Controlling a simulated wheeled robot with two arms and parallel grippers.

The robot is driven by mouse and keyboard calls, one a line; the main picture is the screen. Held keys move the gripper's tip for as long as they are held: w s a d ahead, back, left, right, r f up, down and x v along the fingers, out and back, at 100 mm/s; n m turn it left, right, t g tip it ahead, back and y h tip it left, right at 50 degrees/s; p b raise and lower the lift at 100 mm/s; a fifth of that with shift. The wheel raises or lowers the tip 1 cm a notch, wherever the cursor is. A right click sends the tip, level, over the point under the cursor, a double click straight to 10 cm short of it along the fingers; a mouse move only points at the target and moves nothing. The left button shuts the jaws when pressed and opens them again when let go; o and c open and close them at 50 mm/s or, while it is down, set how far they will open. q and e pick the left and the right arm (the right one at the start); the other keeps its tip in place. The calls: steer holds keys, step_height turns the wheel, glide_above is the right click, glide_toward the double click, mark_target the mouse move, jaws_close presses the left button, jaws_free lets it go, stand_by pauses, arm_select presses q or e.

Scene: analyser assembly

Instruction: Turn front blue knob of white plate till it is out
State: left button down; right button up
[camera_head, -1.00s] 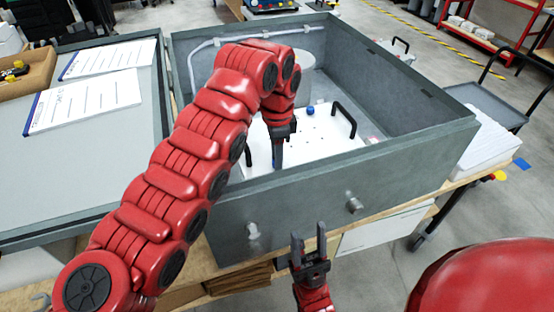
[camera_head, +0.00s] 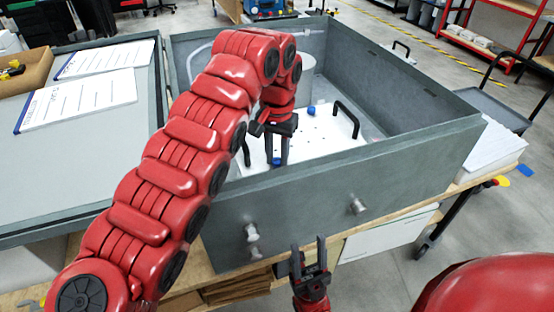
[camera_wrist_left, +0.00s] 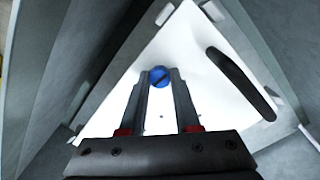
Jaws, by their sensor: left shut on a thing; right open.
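The white plate (camera_head: 327,134) lies inside the grey metal box and has two black handles. The front blue knob (camera_head: 277,161) sits near the plate's front edge. My left gripper (camera_head: 276,163) points down over the plate with its fingers on either side of this knob. In the left wrist view, the slotted blue knob (camera_wrist_left: 159,77) is between the two fingertips. Another blue knob (camera_head: 311,111) stands farther back on the plate. My right gripper (camera_head: 309,248) is open and empty in front of the box. Part of the plate is hidden by my left arm.
The box walls (camera_head: 340,184) rise around the plate. A grey cylinder (camera_head: 300,72) stands behind it. A black handle (camera_head: 346,118) is to the right of my left gripper. Metal knobs (camera_head: 357,206) stick out of the box's front, near my right gripper.

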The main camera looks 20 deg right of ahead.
arm_select(q)
steer(key=n, duration=0.3)
steer(key=shift+s+f+n+b, duration=0.1)
steer(key=shift+f+n+b, duration=0.05)
steer(key=shift+n+b, duration=0.2)
steer(key=n, duration=0.4)
steer(key=shift+n, duration=0.35)
steer(key=n, duration=1.2)
steer(key=shift+n, duration=0.3)
steer(key=n, duration=0.4)
steer(key=shift+f+n, duration=0.1)
steer(key=shift+n, duration=0.2)
steer(key=n, duration=0.4)
steer(key=shift+n, duration=2)
